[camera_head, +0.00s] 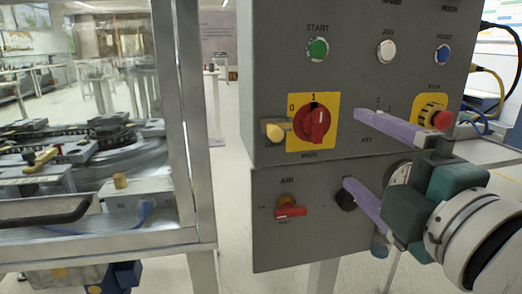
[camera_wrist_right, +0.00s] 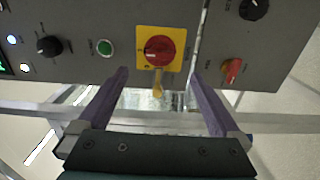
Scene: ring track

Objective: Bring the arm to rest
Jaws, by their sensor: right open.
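My right gripper (camera_head: 355,150) comes in from the right side of the head view, in front of the grey control panel (camera_head: 262,215). Its two purple fingers are spread wide with nothing between them. One finger overlaps the KEY switch area and the other overlaps the panel near a black knob. In the right wrist view the open gripper (camera_wrist_right: 159,75) frames the red main switch (camera_wrist_right: 160,50) on its yellow plate, with a yellow piece (camera_wrist_right: 157,85) beside it. I cannot tell whether the fingertips touch the panel. My left gripper is not in view.
The panel carries a green START button (camera_head: 317,49), a red main switch (camera_head: 312,125), a red AIR valve handle (camera_head: 291,211) and a red stop button (camera_head: 442,120). A framed glass enclosure (camera_head: 195,120) with a track stands at left. A narrow floor gap lies between them.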

